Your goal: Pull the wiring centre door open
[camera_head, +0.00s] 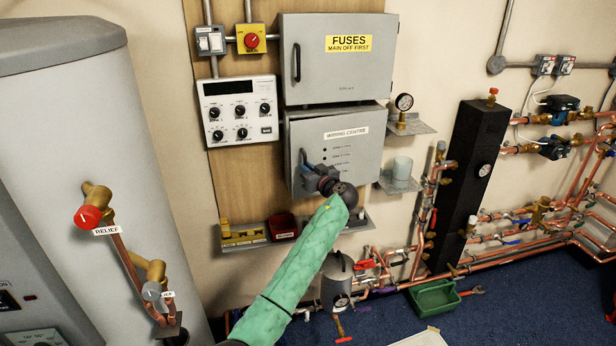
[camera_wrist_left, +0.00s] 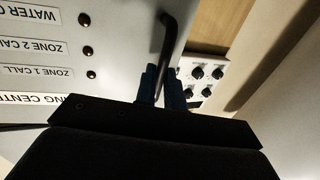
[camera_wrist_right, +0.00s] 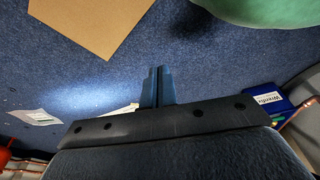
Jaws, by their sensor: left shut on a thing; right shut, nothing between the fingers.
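The wiring centre (camera_head: 365,150) is a grey wall box with a labelled grey door, below the fuse box in the head view. Its door face also shows in the left wrist view (camera_wrist_left: 120,60), with zone call labels. My left gripper (camera_head: 306,172) is at the lower left of this door. In the left wrist view its blue fingers (camera_wrist_left: 167,85) are shut on the black door handle (camera_wrist_left: 168,40). I cannot tell whether the door stands slightly ajar. My right gripper (camera_wrist_right: 157,85) is shut and empty above the blue floor, outside the head view.
The fuse box (camera_head: 340,75) is directly above, and a dial panel (camera_head: 240,108) is to the left. A shelf (camera_head: 245,243) with small items is below. A gauge bracket (camera_head: 410,127) and a lower bracket (camera_head: 402,184) stick out at right. A tank (camera_head: 80,150) stands far left.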

